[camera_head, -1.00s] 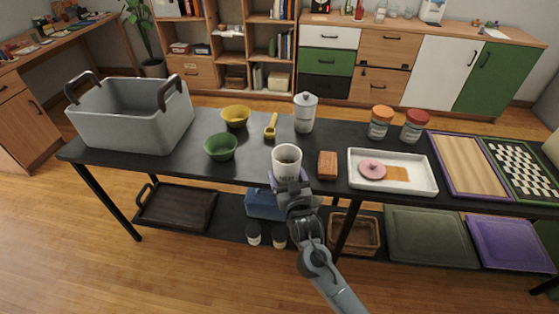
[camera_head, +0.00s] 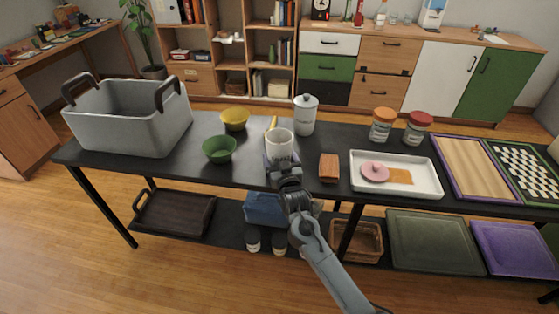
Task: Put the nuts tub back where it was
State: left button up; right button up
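The nuts tub (camera_head: 280,146) is a white open cup with dark lettering on its front, upright near the front middle of the black table (camera_head: 250,174). My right gripper (camera_head: 281,164) holds it low on the near side and appears shut on it; the fingertips are mostly hidden. I cannot tell whether its base touches the table. It hides the lower part of a yellow scoop (camera_head: 273,121) behind it. My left gripper is not in view.
A white lidded canister (camera_head: 305,115) stands close behind right, a brown block (camera_head: 329,168) to the right, and green (camera_head: 219,149) and yellow (camera_head: 234,119) bowls to the left. A white tray (camera_head: 430,180) and two jars are further right, a grey bin (camera_head: 130,132) far left.

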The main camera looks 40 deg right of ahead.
jog(key=shift+s, duration=0.1)
jog(key=shift+f, duration=0.1)
jog(key=o, duration=1.1)
jog(key=shift+f, duration=0.1)
jog(key=shift+r, duration=0.25)
jog(key=shift+s+a, duration=0.2)
jog(key=shift+s, duration=0.15)
jog(key=p+v, duration=0.3)
jog(key=v, duration=0.8)
